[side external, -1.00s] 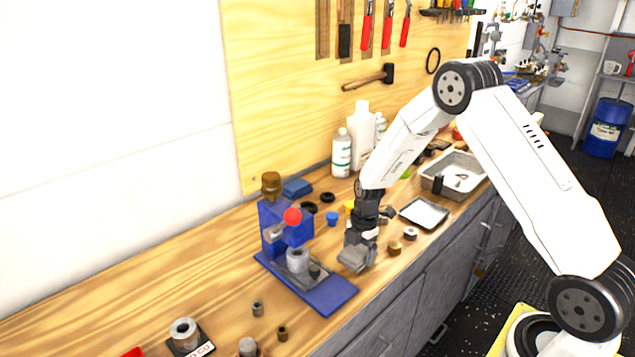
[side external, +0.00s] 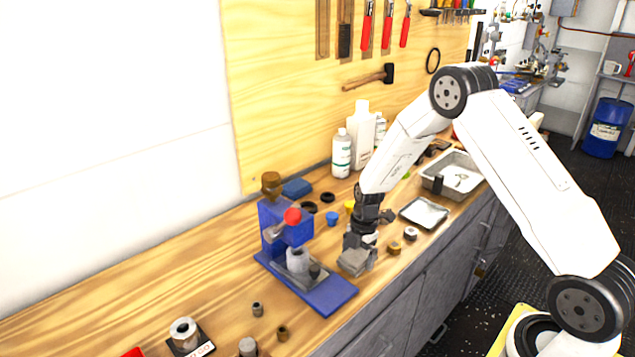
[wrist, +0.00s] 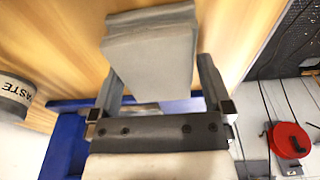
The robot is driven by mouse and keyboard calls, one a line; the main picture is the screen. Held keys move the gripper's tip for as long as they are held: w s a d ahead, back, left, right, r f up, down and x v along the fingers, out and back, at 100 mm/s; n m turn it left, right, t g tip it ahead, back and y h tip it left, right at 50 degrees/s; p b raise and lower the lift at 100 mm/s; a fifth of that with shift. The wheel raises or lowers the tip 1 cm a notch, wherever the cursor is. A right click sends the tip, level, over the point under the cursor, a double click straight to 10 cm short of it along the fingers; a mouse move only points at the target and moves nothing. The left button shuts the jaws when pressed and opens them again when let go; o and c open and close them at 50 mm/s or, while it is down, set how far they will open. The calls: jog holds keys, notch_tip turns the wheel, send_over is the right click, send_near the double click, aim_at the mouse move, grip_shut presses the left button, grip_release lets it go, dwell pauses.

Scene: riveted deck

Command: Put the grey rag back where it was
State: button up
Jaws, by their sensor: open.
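The grey rag (wrist: 150,55) is a folded pad; in the side view the grey rag (side external: 354,262) is at the bench's front edge, right of the blue press. My gripper (wrist: 160,72) is open, pointing down over the rag. Its two fingers stand on either side of the rag, with a visible gap on the right. In the side view my gripper (side external: 360,250) is low, close above the bench. Whether the fingers touch the rag is hard to tell.
The blue press (side external: 290,235) with a red knob stands just left of my gripper. A shallow metal tray (side external: 424,213) and small brass and steel parts (side external: 394,248) lie to the right. Bottles (side external: 341,153) stand behind. The bench's left part is mostly clear.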

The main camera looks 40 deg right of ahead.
aim_at(362, 255)
notch_tip(362, 255, up, 12)
jog(key=d, duration=0.1)
jog(key=shift+d, duration=0.2)
dwell(0.4)
jog(key=shift+a+r, duration=0.1)
dwell(0.5)
jog(key=s+a+r+m+t, duration=0.1)
jog(key=s+a+m, duration=0.4)
jog(key=s+m, duration=0.3)
jog(key=s+a+r+m+t+h, duration=0.1)
jog(key=s+a+r+m, duration=0.1)
jog(key=s+a+m, duration=0.3)
jog(key=s+m, duration=0.3)
jog(key=m, duration=0.2)
jog(key=shift+a+t, duration=0.3)
jog(key=shift+a, duration=0.1)
jog(key=shift+w+r, duration=0.15)
jog(key=shift+w, duration=0.05)
dwell(0.7)
